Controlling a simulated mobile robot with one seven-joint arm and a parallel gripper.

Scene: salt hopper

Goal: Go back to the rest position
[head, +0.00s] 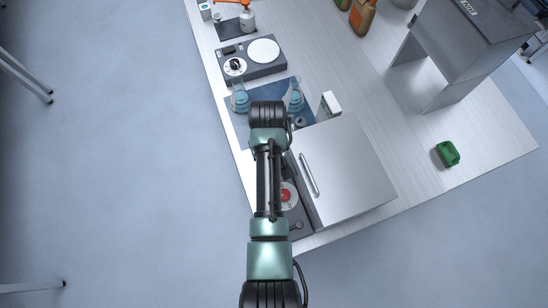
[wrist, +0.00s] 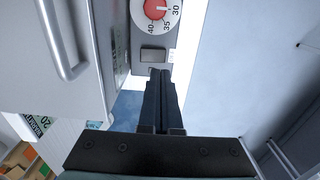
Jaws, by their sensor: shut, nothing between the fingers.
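My gripper (wrist: 160,75) shows in the wrist view with its two dark fingers together and nothing between them. The fingertips appear just below a grey rectangular button on a panel with a red dial (wrist: 155,9) marked 30, 35 and 40. I cannot tell whether they touch the panel. In the head view my arm reaches up the picture along the bench's left edge, and the gripper itself is hidden under it. The red dial (head: 285,195) also shows there, just right of my arm.
A metal box with a handled door (head: 345,170) stands close right of my arm. Glass flasks (head: 240,102) (head: 295,100) stand on a blue mat (head: 262,94) near my wrist. A device with a white round plate (head: 263,50) is farther up. Open floor (head: 130,170) lies left.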

